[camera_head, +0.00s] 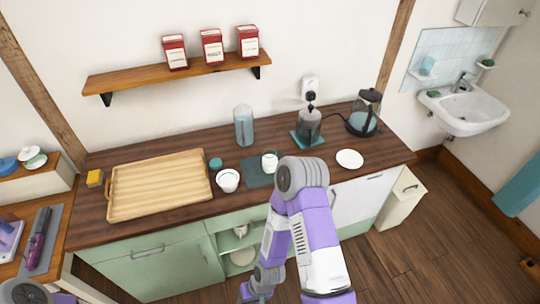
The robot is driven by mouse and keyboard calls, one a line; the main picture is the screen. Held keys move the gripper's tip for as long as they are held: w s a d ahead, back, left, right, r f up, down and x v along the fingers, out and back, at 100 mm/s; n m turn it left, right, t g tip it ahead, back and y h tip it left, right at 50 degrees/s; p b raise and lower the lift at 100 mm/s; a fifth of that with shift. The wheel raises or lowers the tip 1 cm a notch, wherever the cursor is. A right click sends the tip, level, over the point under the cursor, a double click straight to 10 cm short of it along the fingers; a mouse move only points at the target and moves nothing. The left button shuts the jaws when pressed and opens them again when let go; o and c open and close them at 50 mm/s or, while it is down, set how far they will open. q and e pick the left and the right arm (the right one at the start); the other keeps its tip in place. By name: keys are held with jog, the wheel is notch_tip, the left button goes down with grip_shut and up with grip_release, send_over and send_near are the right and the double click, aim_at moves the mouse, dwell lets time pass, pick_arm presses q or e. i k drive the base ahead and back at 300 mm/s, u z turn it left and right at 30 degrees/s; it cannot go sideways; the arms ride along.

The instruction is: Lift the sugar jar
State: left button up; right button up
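No jar here is clearly marked as sugar, and I cannot tell which one it is. A tall clear glass jar (244,126) stands upright at the back of the wooden counter. A small white bowl (228,181) stands in front of it, beside a small teal round thing (215,163). Three red tins with pale labels, the middle one here (212,47), stand on the wall shelf. My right gripper (253,295) hangs low at the bottom edge, in front of the cabinet and away from the counter things; its fingers are too unclear to read. My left gripper is out of frame.
A wooden tray (160,184) fills the counter's left part. A pale cup (269,161) stands on a dark mat (253,174). A coffee maker (308,125), a kettle (364,114) and a white plate (349,159) are to the right. A wall shelf (180,71) overhangs the back.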

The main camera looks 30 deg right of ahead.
aim_at(269, 157)
jog(key=k, duration=0.5)
jog(key=z, duration=1.85)
jog(key=i, duration=1.45)
jog(key=u, duration=1.85)
